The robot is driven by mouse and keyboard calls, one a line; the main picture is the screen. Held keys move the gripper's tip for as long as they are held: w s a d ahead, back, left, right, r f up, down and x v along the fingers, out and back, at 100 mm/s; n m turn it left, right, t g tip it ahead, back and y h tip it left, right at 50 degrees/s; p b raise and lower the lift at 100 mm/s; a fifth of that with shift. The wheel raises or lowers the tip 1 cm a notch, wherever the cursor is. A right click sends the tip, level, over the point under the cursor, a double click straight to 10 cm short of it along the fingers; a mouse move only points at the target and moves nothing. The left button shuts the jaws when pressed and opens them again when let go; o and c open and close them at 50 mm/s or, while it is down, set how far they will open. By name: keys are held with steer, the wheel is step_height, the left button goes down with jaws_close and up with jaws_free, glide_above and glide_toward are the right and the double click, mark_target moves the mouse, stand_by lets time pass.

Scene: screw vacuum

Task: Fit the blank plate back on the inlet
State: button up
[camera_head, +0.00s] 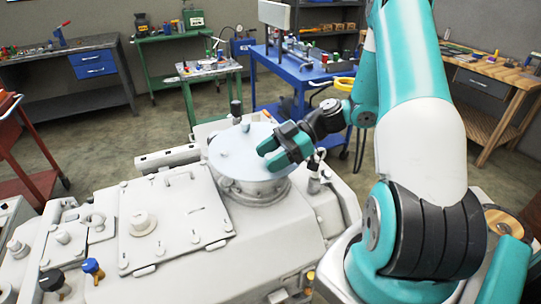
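The blank plate (236,162) is a pale, round, flat disc. It lies over the inlet (255,192), a short round metal neck on top of the grey pump housing. My gripper (268,157) has teal and black fingers and is over the right part of the plate, pointing left. Its two fingertips look a little apart. Whether they touch or hold something on the plate is hidden. I cannot tell whether the plate is fully seated.
The housing has a flat cover (170,222) left of the inlet, and blue and black knobs (92,268) at the front left. A blue table (300,72) and a green table (208,70) stand behind. A red cart (25,170) is at the left. Open floor lies between.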

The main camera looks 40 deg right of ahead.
steer(key=shift+r, duration=0.2)
steer(key=shift+d, duration=0.35)
steer(key=b+v, duration=0.2)
steer(key=v, duration=0.8)
steer(key=a+r+m+g+h, duration=0.2)
steer(key=a+r, duration=0.1)
steer(key=a, duration=0.7)
steer(key=a+r+m+g+h, duration=0.1)
steer(key=a+r+g+h, duration=0.15)
steer(key=a, duration=0.75)
steer(key=s+a+r+m+h, duration=0.2)
steer(key=s+a+m+h, duration=0.2)
steer(key=s+a, duration=0.6)
steer(key=s+t, duration=0.1)
steer(key=s, duration=0.2)
steer(key=shift+s+r+m, duration=0.15)
steer(key=shift+s+m, duration=0.2)
steer(key=shift+m, duration=0.05)
